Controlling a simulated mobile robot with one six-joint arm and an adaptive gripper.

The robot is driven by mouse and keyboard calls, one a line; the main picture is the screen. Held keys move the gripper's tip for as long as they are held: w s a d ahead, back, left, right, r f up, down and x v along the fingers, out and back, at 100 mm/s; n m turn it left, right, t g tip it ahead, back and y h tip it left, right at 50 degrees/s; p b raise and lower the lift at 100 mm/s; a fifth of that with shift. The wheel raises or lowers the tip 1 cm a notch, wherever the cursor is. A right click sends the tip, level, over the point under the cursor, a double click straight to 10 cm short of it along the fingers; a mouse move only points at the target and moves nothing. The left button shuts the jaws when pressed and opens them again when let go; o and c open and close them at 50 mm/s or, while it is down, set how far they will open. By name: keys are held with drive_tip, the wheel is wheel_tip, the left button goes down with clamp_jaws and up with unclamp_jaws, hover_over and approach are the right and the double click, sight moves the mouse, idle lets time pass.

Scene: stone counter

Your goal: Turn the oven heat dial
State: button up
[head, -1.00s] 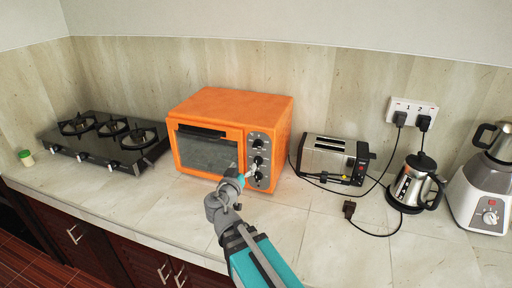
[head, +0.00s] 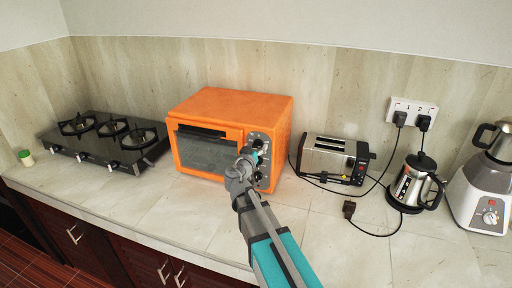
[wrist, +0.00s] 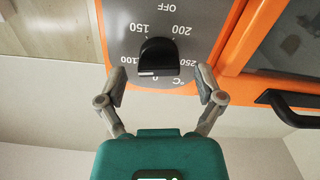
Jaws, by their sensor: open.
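The orange oven (head: 232,107) stands on the counter with dials down the right of its front. In the wrist view the black heat dial (wrist: 157,52) sits on a grey panel marked in °C, the lettering upside down. My gripper (wrist: 160,80) is open, one finger on each side of the dial's lower part in the picture. I see no clear contact, and the dial is not gripped. In the head view my gripper (head: 252,155) is in front of the oven's dial column and hides part of it.
The oven door handle (wrist: 292,108) is right of my gripper in the wrist view. A toaster (head: 335,158) with a loose cord stands right of the oven. A gas stove (head: 108,140) is to the left.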

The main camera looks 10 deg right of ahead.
drive_tip(key=shift+w+d, duration=0.1)
drive_tip(key=shift+w, duration=0.1)
drive_tip(key=c, duration=1.1)
drive_tip(key=shift+c, duration=0.2)
drive_tip(key=shift+n, duration=0.9)
